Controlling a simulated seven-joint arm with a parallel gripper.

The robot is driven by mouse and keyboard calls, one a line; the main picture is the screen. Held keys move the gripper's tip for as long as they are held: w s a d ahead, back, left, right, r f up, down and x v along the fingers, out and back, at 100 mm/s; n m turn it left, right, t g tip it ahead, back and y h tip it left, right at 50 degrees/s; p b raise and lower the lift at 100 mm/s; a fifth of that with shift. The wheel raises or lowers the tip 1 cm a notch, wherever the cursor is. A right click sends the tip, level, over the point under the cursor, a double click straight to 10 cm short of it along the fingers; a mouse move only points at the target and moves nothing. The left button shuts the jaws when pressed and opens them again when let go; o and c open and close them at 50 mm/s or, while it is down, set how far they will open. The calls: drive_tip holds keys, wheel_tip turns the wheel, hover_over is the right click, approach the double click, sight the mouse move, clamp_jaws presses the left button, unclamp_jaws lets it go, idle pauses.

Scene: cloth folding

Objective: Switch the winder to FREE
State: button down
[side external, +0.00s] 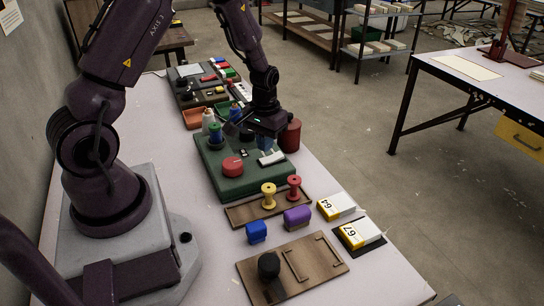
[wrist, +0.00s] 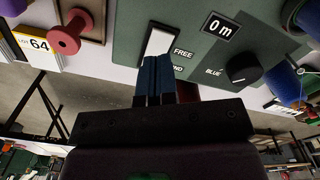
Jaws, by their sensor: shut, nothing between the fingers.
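The winder is a green box (side external: 228,185) on the table, also seen in the wrist view (wrist: 118,50). Its white switch (wrist: 158,42) lies beside the labels FREE (wrist: 183,53) and a partly hidden one ending in "ND"; the switch also shows in the side view (side external: 271,158). My gripper (wrist: 154,62) is shut and empty. Its blue fingertips are at the near end of the switch, by the partly hidden label, and cover that end. I cannot tell whether they touch it or which way it is set. In the side view my gripper (side external: 265,146) is over the winder's right part.
The winder carries a "0 m" display (wrist: 219,28), a black knob (wrist: 242,68) marked BLUE, a red round part (side external: 232,166) and a blue-and-green spool (side external: 215,136). A dark red cup (side external: 290,136) stands close to my gripper. Yellow (side external: 268,194) and red (side external: 294,188) spools stand in front.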

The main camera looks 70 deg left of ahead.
sight(264, 161)
drive_tip(key=shift+r, duration=1.9)
drive_tip(key=shift+s+d, duration=0.15)
drive_tip(key=shift+s, duration=0.2)
drive_tip(key=s+d+r+m+t, duration=0.2)
drive_tip(key=s+d+r, duration=0.4)
drive_tip(key=r, duration=0.5)
drive_tip(key=s+d+r+m+t, duration=0.3)
drive_tip(key=s+d+r, duration=0.4)
drive_tip(key=r, duration=0.4)
drive_tip(key=shift+s+d+r+m+t, duration=0.3)
drive_tip(key=shift+d+m, duration=0.2)
drive_tip(key=shift+d, duration=0.35)
